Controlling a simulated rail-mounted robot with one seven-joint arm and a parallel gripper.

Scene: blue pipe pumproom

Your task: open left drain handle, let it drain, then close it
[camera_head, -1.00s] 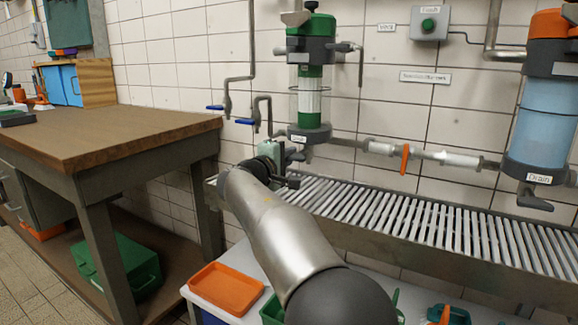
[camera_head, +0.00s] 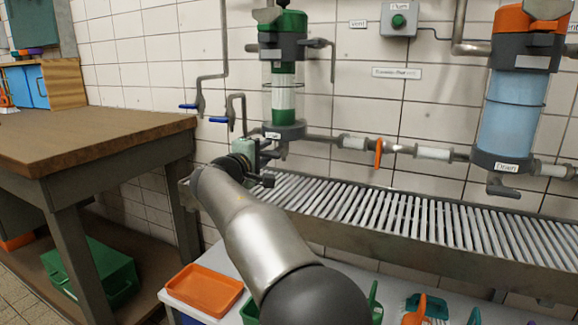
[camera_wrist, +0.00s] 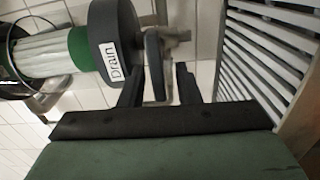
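The left drain sits under the green-topped filter (camera_head: 284,85), with a "Drain" label on its dark grey base. Its handle (camera_head: 283,149) hangs below the base in the head view and is partly hidden by my gripper. In the wrist view the grey drain handle (camera_wrist: 154,62) points down between my two dark fingers. My gripper (camera_wrist: 159,76) is open, with a finger on each side of the handle and gaps showing. In the head view my gripper (camera_head: 266,163) is just below the filter base. I cannot tell whether a finger touches the handle.
A slatted drain trough (camera_head: 400,217) runs under the filters. A blue filter (camera_head: 516,110) with its own drain handle stands at right. An orange valve handle (camera_head: 379,153) is on the pipe between. Blue-handled taps (camera_head: 218,119) hang at left, near a wooden workbench (camera_head: 80,130).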

